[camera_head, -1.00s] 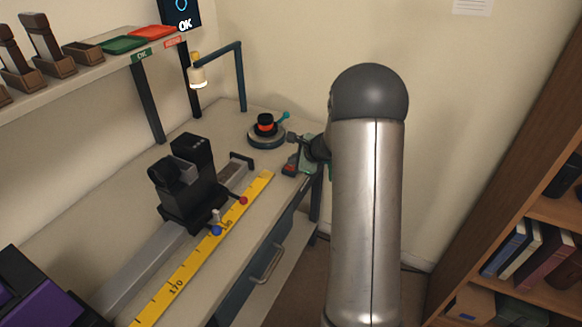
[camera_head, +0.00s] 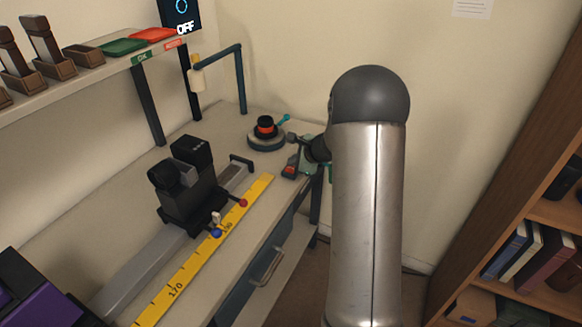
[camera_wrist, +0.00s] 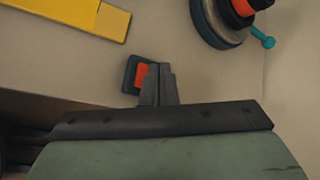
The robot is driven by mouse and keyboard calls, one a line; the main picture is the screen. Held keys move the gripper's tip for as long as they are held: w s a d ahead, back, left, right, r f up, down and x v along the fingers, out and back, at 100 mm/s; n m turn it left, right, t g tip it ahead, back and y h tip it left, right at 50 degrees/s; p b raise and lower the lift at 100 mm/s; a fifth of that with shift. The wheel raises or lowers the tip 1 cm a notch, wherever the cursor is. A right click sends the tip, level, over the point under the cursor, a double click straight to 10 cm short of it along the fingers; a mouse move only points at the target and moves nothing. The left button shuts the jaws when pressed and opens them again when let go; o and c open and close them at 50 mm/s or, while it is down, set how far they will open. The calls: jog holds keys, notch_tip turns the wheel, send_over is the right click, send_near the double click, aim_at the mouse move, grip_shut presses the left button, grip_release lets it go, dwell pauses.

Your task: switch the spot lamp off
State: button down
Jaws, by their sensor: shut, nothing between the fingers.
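The spot lamp (camera_head: 196,78) hangs from a blue bracket arm over the back of the bench, and its head is unlit. A small dark switch box with an orange-red rocker (camera_head: 289,170) sits near the bench's right end. In the wrist view the switch (camera_wrist: 132,73) lies at the left of my fingertips, partly hidden by them. My gripper (camera_wrist: 158,70) is shut and empty, pointing down at the switch. I cannot tell whether the tips touch it. In the head view my gripper (camera_head: 302,160) is small and partly hidden by my arm.
The display (camera_head: 182,14) reads OFF. A round stand with a black and orange part (camera_head: 266,130) and a teal lever is close behind the switch. The yellow ruler (camera_head: 205,247) and black rail-mounted device (camera_head: 188,185) lie left. A bookshelf (camera_head: 530,220) stands right.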

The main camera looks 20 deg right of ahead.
jog(key=shift+r+p, duration=2)
jog(key=shift+r, duration=1.05)
jog(key=s+a+r+n+g+y, duration=0.1)
jog(key=s+a+r+n+g, duration=0.15)
jog(key=s+a+n, duration=0.45)
jog(key=s+a+r+n+g+y, duration=0.1)
jog(key=s+a+r+n+g, duration=0.2)
jog(key=s+a, duration=0.45)
jog(key=s+a+n+g+h, duration=0.1)
jog(key=s+a+n+h, duration=0.1)
jog(key=s+n, duration=0.4)
jog(key=s+a+n+g+h, duration=0.1)
jog(key=s+a+n, duration=0.3)
jog(key=s, duration=1)
jog(key=n+h, duration=0.1)
jog(key=n, duration=0.1)
jog(key=shift+s+r+n+g, duration=0.3)
jog(key=shift+r+n+g, duration=0.05)
jog(key=shift+r+n, duration=0.05)
